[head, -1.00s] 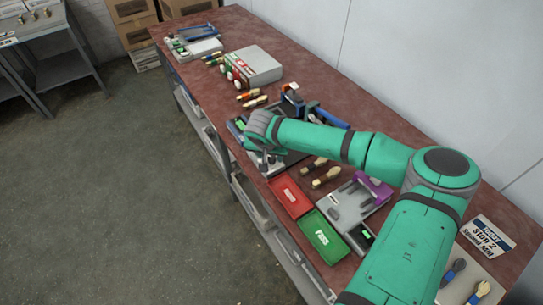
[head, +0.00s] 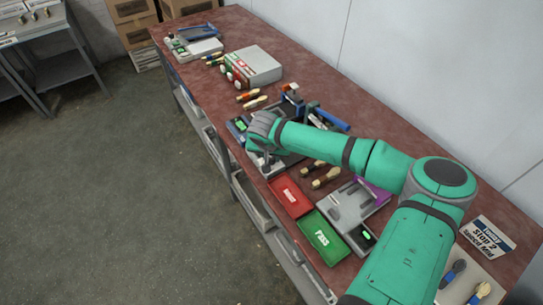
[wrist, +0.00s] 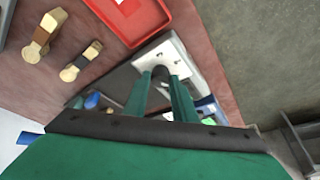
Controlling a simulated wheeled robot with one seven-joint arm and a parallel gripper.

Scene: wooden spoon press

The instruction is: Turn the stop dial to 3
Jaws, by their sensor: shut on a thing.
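The press (head: 239,130) stands on the bench in the head view, a dark grey machine with a blue lever (head: 332,119) and a small lit green display. My arm reaches over it and hides much of it. My gripper (wrist: 160,78) points down at the press's pale front plate (wrist: 182,57) in the wrist view. Its two green fingers are shut on a small dark part, which I take as the stop dial (wrist: 160,70). The fingers cover most of it, so its number and pointer cannot be read.
A red tray (head: 290,197) and a green "Pass" tray (head: 322,237) lie beside the press. Wooden spoon-like pieces (head: 326,177) lie near a grey device (head: 350,205). A grey box (head: 250,66) stands farther back.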

